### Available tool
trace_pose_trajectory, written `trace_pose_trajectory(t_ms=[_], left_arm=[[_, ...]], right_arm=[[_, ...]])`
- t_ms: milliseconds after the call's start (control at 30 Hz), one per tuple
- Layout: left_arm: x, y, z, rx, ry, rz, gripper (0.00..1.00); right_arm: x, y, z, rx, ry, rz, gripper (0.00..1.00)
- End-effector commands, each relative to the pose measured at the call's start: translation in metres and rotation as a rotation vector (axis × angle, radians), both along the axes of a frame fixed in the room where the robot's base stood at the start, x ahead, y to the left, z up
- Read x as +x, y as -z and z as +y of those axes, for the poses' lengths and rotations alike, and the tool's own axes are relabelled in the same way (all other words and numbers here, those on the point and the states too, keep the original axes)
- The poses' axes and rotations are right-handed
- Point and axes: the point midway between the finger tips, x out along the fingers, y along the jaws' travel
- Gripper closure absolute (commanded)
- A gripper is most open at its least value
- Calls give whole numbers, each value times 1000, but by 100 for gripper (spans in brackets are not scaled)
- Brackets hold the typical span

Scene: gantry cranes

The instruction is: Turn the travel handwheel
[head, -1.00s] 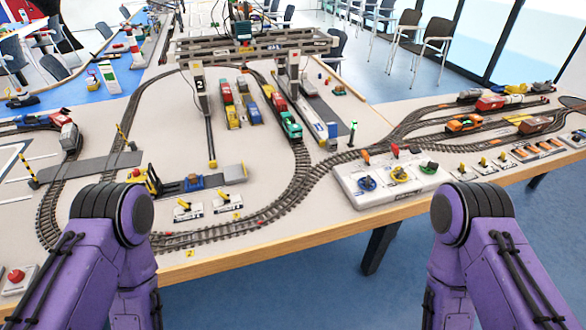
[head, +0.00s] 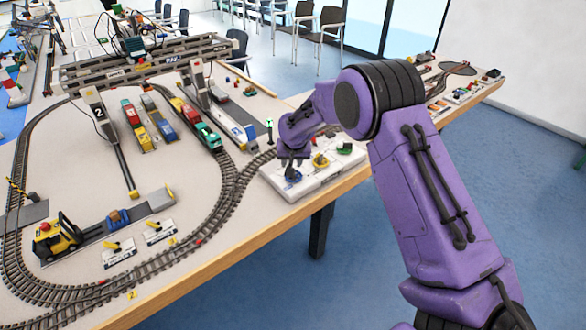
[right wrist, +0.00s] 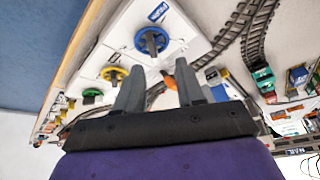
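A white control box (head: 311,182) on the table's front edge carries a blue handwheel (head: 293,176), a yellow handwheel (head: 320,161) and a green handwheel (head: 344,147). I cannot read for certain which is labelled travel. My right gripper (head: 292,158) reaches down just above the blue handwheel, apart from the yellow and green ones. In the right wrist view its two fingers (right wrist: 160,84) are spread with nothing between them. The blue handwheel (right wrist: 151,41) shows there beyond the fingertips, with a blue label beside it. My left gripper is out of view.
A curved track (head: 229,185) runs left of the box. A gantry crane (head: 150,62) stands over several wagons farther back. An orange lever (right wrist: 168,80) stands by the box in the right wrist view. A green signal light (head: 269,128) rises behind the box.

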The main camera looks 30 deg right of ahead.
Motion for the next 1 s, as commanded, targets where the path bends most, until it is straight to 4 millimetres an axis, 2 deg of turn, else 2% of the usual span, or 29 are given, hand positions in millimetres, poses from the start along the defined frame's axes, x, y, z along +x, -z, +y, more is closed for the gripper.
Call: trace_pose_trajectory(t_ms=[67,167,267,500,600,733,1000], left_arm=[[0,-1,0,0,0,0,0],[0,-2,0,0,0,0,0],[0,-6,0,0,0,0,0],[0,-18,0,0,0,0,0],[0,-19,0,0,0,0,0],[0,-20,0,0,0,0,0],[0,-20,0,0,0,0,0]], right_arm=[[2,-14,-8,-18,10,29,62],[3,-15,-13,-27,15,50,62],[7,-1,-16,-28,15,55,62],[25,50,-26,-28,14,55,62],[31,65,-29,-28,13,52,62],[35,76,-31,-28,13,51,62],[36,79,-32,-28,13,51,62]])
